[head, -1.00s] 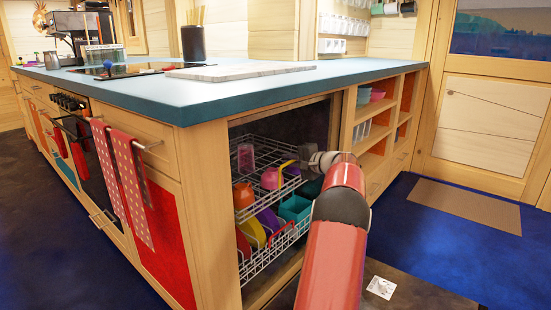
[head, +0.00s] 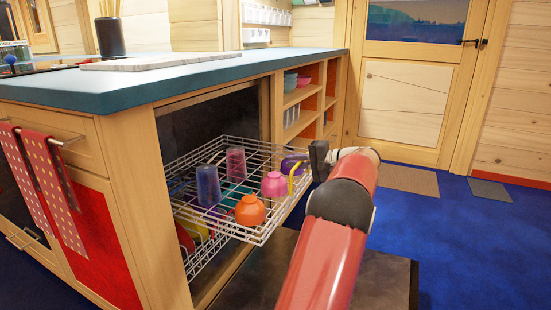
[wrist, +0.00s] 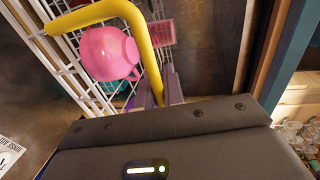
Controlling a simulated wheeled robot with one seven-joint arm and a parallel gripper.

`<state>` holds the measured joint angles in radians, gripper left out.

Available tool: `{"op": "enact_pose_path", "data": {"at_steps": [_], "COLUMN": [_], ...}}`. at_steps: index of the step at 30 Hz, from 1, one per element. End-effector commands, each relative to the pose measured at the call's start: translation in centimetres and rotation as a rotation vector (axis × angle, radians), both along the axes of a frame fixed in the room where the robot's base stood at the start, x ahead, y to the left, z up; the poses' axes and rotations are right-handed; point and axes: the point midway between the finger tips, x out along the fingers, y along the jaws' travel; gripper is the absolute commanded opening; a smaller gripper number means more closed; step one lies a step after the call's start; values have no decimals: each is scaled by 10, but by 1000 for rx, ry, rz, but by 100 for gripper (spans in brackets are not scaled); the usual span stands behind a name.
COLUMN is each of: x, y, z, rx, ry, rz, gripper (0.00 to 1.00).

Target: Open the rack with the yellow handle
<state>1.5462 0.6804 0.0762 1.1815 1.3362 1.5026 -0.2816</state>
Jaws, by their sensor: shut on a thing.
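The upper wire rack (head: 215,223) of the dishwasher in the counter end is pulled out well past the opening. Its yellow handle (head: 294,180) is a bent bar at the right edge, and it shows large in the wrist view (wrist: 151,50). My gripper (head: 307,166) is shut on the handle, reaching in from the right. In the wrist view the fingers meet the handle's lower end, and the gripper body hides part of the grip. An orange cup (head: 250,210), a pink cup (head: 274,185) and purple tumblers stand in the rack.
The lower rack (head: 205,258) with colored dishes sits beneath, partly hidden. The dark dishwasher door (head: 385,280) lies lowered beneath my arm. Counter shelves (head: 298,97) stand behind the rack. Blue floor (head: 450,240) is clear to the right.

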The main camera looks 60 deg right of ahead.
Motion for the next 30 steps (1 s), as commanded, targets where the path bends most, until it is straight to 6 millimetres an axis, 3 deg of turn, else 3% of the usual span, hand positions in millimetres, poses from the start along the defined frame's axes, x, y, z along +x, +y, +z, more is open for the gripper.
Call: {"op": "enact_pose_path", "data": {"at_steps": [3, 9, 23, 24, 28, 30], "x": [-18, -33, -37, -37, -37, -37], "y": [-1, -2, -3, -3, -3, -3], "z": [-1, -1, -2, -2, -1, -1], "rx": [2, 3, 2, 2, 1, 1], "ry": [1, 1, 1, 1, 1, 1], "rz": [2, 4, 3, 3, 2, 2], "gripper": [0, 0, 0, 14, 31, 31]}}
